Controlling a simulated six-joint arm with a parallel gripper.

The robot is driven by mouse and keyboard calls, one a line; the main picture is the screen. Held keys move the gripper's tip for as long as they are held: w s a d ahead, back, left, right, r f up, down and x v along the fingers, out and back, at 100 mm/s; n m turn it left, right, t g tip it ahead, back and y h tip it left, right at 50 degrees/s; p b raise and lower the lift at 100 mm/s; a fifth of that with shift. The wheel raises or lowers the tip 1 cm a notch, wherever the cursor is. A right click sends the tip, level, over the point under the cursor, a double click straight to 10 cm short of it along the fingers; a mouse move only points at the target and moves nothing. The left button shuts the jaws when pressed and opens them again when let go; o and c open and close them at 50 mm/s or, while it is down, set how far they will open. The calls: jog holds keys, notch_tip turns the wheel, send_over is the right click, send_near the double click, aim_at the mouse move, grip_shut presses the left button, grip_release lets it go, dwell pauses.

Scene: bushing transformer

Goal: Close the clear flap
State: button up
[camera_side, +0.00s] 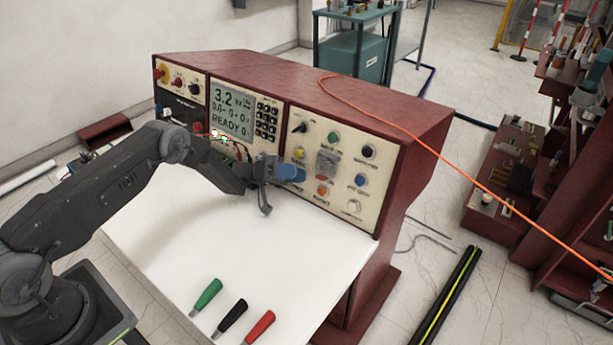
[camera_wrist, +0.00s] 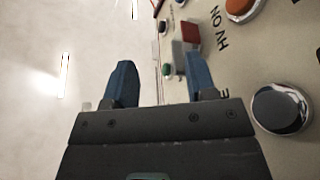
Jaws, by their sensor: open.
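The clear flap (camera_side: 326,163) is a small greyish see-through cover on the right panel of the red console, among the knobs and buttons. It looks to stand out from the panel, but its exact angle is hard to tell. In the wrist view, a greyish plate (camera_wrist: 181,53) beside a red block (camera_wrist: 190,32) appears to be this flap, beyond the fingertips. My gripper (camera_side: 289,173) is close to the panel, left of and slightly below the flap. In the wrist view, its blue fingers (camera_wrist: 160,78) are apart with nothing between them.
An orange cable (camera_side: 430,145) crosses the console top.

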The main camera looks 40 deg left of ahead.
notch_tip(320, 180, up, 6)
jog(key=shift+d+r, duration=0.15)
dwell(0.3)
jog(key=s+d+r+g+y, duration=0.4)
jog(key=s+r, duration=0.4)
jog(key=r, duration=0.1)
jog(key=s+d+r+g+y, duration=0.3)
jog(key=s+d+r+y, duration=0.15)
jog(key=s+r, duration=0.4)
jog(key=s+a+n+t+y, duration=0.1)
jog(key=s+a+t+y, duration=0.1)
jog(key=s+y, duration=0.2)
jog(key=s+a+r+n+t+y, duration=0.1)
jog(key=s+a+n+t+y, duration=0.1)
jog(key=s, duration=0.7)
jog(key=s+a+n+t+y, duration=0.2)
jog(key=s+a+y, duration=0.2)
jog(key=s, duration=0.3)
jog(key=shift+s+r+y, duration=0.25)
jog(key=shift+r+y, duration=0.05)
jog(key=shift+y, duration=0.55)
